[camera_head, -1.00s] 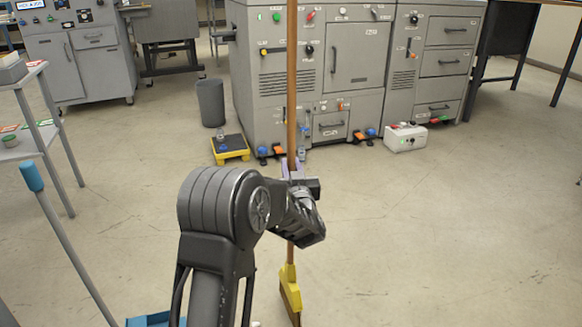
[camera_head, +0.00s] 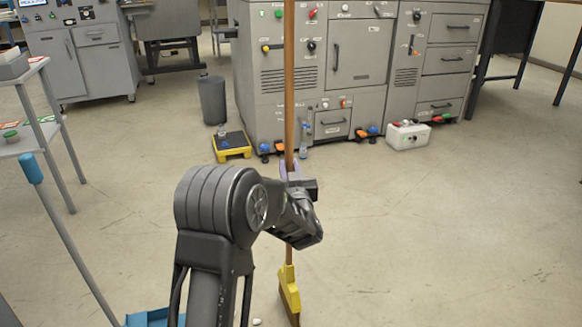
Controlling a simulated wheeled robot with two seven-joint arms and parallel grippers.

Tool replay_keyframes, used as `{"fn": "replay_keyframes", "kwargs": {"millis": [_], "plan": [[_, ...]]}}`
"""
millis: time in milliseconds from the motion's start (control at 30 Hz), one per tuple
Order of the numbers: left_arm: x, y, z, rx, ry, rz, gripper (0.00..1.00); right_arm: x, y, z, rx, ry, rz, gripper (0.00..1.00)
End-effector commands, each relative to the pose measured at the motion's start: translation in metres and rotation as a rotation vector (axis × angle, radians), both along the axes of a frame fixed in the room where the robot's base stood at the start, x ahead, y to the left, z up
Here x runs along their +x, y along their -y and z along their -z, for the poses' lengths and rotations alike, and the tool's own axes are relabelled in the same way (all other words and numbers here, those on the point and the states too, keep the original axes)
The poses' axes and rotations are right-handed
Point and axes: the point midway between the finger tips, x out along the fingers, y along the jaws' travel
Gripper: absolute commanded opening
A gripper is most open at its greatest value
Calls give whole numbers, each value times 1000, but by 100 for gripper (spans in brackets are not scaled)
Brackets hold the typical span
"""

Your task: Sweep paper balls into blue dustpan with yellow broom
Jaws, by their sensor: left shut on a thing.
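The broom has a long brown wooden handle and a yellow head (camera_head: 289,288) with brown bristles at the floor, at bottom centre. My left gripper (camera_head: 291,172) is shut on the broom handle, which stands nearly upright. My left arm hides part of the floor. The blue dustpan (camera_head: 150,318) is at the bottom edge, left of my arm and partly cut off. A grey pole with a blue grip leans up to the left from it. A small white paper ball (camera_head: 257,322) lies left of the broom head at the bottom edge. My right gripper is not in view.
A large grey machine (camera_head: 357,50) stands at the back. A yellow and black foot pedal (camera_head: 231,147), a grey bin (camera_head: 212,100) and a white box (camera_head: 407,135) stand near it. A shelf rack (camera_head: 40,132) is at left. The floor at right is clear.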

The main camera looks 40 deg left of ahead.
Motion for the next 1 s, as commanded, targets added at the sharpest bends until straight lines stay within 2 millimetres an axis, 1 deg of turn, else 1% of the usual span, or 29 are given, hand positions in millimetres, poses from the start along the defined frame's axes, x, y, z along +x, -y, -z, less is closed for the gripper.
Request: {"fn": "replay_keyframes", "kwargs": {"millis": [100, 400, 1000], "plan": [[-2, -2, 4, 1, 5, -2, 0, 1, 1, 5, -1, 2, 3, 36], [-6, -4, 11, 0, 6, -2, 0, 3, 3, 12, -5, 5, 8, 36], [-8, -5, 13, -1, 6, -1, 0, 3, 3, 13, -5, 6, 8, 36]]}}
